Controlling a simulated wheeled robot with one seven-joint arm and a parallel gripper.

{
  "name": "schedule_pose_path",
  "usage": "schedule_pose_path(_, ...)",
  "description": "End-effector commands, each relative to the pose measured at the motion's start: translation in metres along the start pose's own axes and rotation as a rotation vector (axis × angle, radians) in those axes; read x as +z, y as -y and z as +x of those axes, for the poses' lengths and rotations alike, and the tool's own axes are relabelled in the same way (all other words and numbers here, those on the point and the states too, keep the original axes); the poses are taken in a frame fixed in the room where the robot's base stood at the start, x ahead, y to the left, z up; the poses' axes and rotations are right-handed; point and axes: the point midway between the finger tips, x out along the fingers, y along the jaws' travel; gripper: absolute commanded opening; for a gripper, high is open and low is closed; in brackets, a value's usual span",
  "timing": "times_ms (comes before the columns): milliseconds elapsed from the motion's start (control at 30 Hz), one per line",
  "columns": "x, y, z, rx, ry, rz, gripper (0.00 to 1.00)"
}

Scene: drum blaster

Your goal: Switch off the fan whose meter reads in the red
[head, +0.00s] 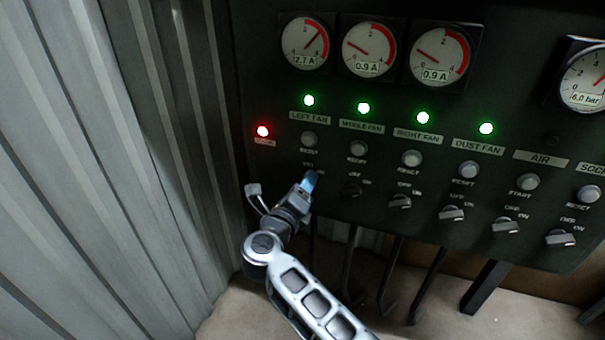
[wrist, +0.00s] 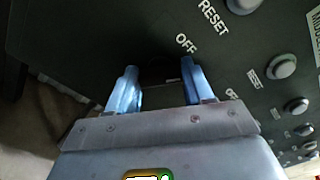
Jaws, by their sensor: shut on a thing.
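The left fan meter (head: 304,43) reads 2.7 A, with its needle at the red band. The middle fan meter (head: 368,47) and right fan meter (head: 439,55) each read 0.9 A, with needles outside the red. The green lamp (head: 309,100) above the LEFT FAN label is lit. My gripper (head: 310,181) is at the left fan switch, below its reset button (head: 309,139), and hides the switch in the head view. In the wrist view, the blue fingers (wrist: 160,82) stand either side of the dark switch knob, under the word OFF. The knob's exact angle is hard to tell.
A red lamp (head: 263,131) glows at the panel's left. The middle fan switch (head: 351,191) and right fan switch (head: 400,202) sit close to the right of my gripper. A corrugated metal wall (head: 120,150) stands at the left. Dark levers or posts hang below the panel.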

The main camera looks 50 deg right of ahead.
Motion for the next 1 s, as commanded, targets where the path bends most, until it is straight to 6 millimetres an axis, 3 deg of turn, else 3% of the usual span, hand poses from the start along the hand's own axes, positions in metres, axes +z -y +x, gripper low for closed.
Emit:
schedule_pose_path(500,0.0023,0.0015,-0.0003,0.002,0.001,-0.45,0.21)
schedule_pose_path(1000,0.0005,-0.0024,-0.0005,0.001,0.002,-0.63,0.21)
